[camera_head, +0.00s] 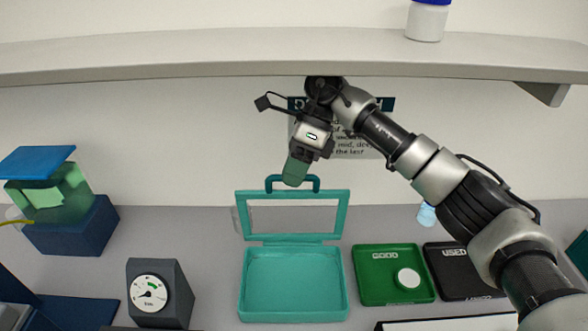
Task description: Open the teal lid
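The teal lid (343,213) is a framed panel with a clear window. It stands raised, nearly upright, at the back edge of the teal box (294,315), which is open and looks empty. A dark teal arched handle (271,184) is on the lid's top edge. My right gripper (295,172) points down at the handle, and its green fingers overlap the handle's middle. The fingers show as one shape, so I cannot tell whether they are closed on the handle. My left gripper is not in view.
A grey shelf (200,55) with a white jar (427,20) hangs above my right wrist. A dial gauge (149,293) stands left of the box. A green tray (376,272) with a white disc and a black tray (455,272) lie to its right.

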